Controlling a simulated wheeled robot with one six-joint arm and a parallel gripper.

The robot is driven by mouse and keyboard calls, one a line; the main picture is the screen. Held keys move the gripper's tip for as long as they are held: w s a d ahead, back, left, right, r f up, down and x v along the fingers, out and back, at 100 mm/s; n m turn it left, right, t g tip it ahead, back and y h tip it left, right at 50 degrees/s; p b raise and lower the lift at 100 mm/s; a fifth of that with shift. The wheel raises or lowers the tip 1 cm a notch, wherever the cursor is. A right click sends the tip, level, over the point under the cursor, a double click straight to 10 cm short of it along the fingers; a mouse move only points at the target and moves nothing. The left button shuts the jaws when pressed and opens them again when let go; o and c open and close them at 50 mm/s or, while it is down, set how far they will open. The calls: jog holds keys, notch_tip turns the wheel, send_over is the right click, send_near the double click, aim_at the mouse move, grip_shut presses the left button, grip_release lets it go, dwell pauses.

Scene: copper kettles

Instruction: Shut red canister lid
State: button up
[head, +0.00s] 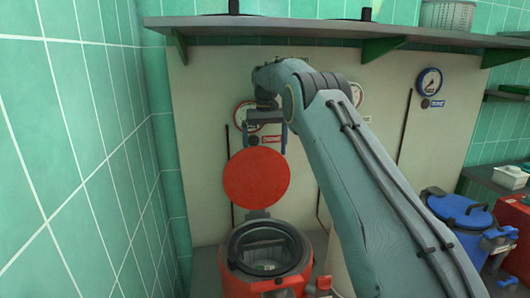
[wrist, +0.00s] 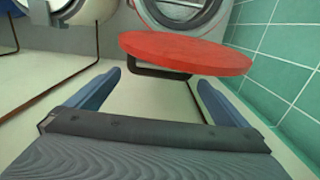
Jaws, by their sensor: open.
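The red canister (head: 240,278) stands open at the lower middle of the head view, with a dark ring around its mouth. Its round red lid (head: 256,178) stands raised above the rear of the mouth, flat face toward the head camera. In the wrist view the lid (wrist: 185,52) shows nearly edge-on beyond my fingertips, with a dark bracket handle (wrist: 150,71) on its near side. My gripper (head: 265,151) is open just above the lid's top edge in the head view. In the wrist view my gripper's (wrist: 160,82) blue fingers are spread, with nothing held between them.
A green tiled wall (head: 85,140) rises close on the left. A shelf (head: 330,27) runs above my arm. A blue canister (head: 460,212) stands at the right. Gauges (head: 429,81) hang on the pale back panel, with thin dark rods.

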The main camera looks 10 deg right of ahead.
jog(key=shift+f+p, duration=0.4)
jog(key=shift+f, duration=0.85)
